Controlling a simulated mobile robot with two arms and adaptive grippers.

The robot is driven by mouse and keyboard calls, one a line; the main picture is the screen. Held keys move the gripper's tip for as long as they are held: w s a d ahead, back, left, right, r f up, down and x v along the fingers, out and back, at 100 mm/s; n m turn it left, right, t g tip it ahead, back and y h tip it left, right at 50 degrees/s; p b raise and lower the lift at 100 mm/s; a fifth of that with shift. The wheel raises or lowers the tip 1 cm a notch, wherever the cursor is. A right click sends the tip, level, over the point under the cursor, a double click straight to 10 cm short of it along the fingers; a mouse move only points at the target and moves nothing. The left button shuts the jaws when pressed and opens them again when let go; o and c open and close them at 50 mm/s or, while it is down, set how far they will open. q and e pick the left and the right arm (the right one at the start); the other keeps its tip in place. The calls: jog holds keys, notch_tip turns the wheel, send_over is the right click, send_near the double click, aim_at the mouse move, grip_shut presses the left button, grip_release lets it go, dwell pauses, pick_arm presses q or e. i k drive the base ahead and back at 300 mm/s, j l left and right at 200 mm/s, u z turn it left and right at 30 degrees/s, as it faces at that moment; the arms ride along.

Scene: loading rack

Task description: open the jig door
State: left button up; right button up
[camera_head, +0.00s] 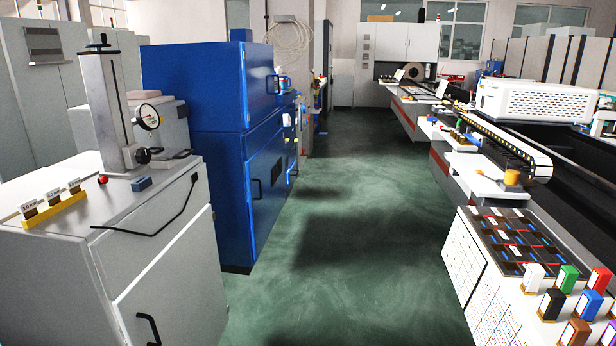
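Neither of my grippers is in view. No door is clearly marked as the jig door. A light grey cabinet (120,262) stands at the near left, with a closed front door (180,275) and a black handle (150,330) low at the bottom edge of the picture. A tall blue cabinet (190,85) stands behind it. Its upper door (260,90) and lower door (268,185) look shut.
A gauge stand (105,105) and a yellow card holder (55,207) are on the grey cabinet. The green floor (340,235) forms a clear aisle. On the right are a conveyor (510,148), a parts rack (515,240) and several coloured blocks (568,279).

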aim_at(257, 59)
jog(key=i, duration=4.7)
jog(key=i+u, duration=0.15)
jog(key=i, duration=0.35)
jog(key=i+l+u, duration=0.15)
jog(key=i, duration=0.35)
jog(key=i+l+u, duration=0.15)
jog(key=i, duration=0.3)
